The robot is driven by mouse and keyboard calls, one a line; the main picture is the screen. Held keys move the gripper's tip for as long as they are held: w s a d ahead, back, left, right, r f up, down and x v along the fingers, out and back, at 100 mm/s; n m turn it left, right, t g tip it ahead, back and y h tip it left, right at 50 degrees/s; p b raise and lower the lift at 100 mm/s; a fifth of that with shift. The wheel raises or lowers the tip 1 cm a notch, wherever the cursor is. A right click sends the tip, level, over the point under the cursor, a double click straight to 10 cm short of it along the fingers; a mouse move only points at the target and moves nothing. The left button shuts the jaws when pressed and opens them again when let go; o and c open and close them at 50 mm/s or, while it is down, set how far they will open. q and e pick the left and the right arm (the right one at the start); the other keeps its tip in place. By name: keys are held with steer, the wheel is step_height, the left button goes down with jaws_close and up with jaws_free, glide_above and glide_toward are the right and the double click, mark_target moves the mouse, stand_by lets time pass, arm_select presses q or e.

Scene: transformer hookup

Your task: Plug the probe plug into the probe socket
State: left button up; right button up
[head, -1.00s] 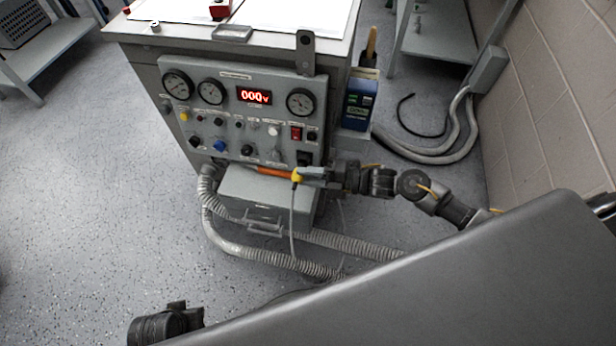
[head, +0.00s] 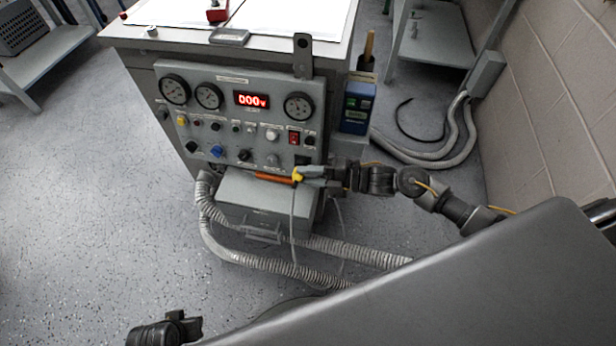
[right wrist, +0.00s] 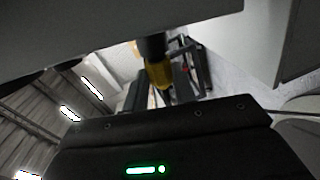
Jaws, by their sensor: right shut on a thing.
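My right gripper (head: 305,173) is shut on an orange probe with a yellow collar (head: 297,175). The orange shaft (head: 273,177) points left, in front of the lower edge of the grey instrument panel (head: 221,136). A thin grey cable hangs down from the collar. In the right wrist view a yellow and black piece (right wrist: 158,72) shows beyond the gripper body. The panel carries several coloured fittings, among them a yellow one (head: 182,120) and a blue one (head: 217,151); I cannot tell which is the probe socket. My left gripper (head: 178,325) is at the bottom, its jaws unclear.
A grey box (head: 262,196) stands on the floor below the panel, with ribbed hoses (head: 335,249) around it. A blue device (head: 357,104) stands right of the cabinet, by the cables and block wall.

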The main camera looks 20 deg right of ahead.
steer(key=shift+w+d, duration=0.2)
steer(key=shift+w, duration=0.05)
steer(key=o, duration=1)
steer(key=shift+a, duration=0.1)
steer(key=shift+s+a+r+p, duration=0.15)
steer(key=shift+s+a+p, duration=0.2)
steer(key=shift+s, duration=0.2)
steer(key=shift+s+a+r+p, duration=0.1)
steer(key=shift+s+a+p, duration=0.2)
steer(key=shift+s, duration=0.2)
steer(key=shift+s+a+r+p, duration=0.1)
steer(key=shift+s+a+p, duration=0.25)
steer(key=shift+s, duration=0.2)
steer(key=shift+s+a+r+p, duration=0.1)
steer(key=shift+s+a+p, duration=0.15)
steer(key=shift+s, duration=0.25)
steer(key=shift+f, duration=0.1)
